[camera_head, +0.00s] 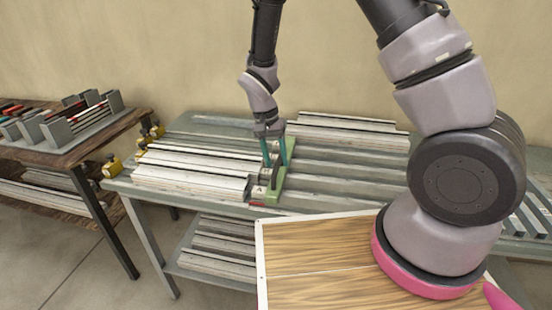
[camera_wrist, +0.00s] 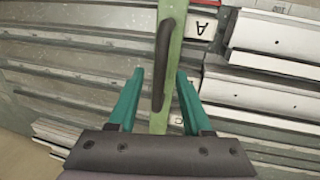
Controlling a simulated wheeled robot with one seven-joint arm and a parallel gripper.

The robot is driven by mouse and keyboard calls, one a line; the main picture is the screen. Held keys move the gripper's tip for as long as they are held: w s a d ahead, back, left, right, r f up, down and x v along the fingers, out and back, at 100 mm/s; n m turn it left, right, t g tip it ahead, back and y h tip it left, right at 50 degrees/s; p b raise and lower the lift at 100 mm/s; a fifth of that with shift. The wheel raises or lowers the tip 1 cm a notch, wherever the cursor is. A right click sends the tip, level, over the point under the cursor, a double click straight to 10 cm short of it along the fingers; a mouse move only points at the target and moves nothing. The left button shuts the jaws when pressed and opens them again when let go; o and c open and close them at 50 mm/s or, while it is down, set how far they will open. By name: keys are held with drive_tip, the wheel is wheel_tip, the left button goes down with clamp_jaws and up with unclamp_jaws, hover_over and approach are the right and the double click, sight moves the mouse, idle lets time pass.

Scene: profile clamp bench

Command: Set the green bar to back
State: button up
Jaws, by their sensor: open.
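The green bar (camera_head: 272,193) lies across the slotted bench top, at the end of the white profiles. In the wrist view the green bar (camera_wrist: 174,75) runs from top to bottom of the picture, with a dark handle (camera_wrist: 164,60) along it. My gripper (camera_head: 275,163) is above the bar, pointing down. In the wrist view my gripper (camera_wrist: 159,78) is open, with one teal finger on each side of the bar and handle. I cannot tell whether the fingers touch the handle. My fingers partly hide the bar in the head view.
White profiles (camera_head: 195,178) lie left of the bar, and more (camera_head: 350,130) lie at the back right. A plate marked A (camera_wrist: 201,27) sits beside the bar. Yellow-and-black parts (camera_head: 112,166) line the bench's left edge. A side table (camera_head: 70,150) with racks stands at left.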

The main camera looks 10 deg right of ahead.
clamp_jaws()
idle(1.3)
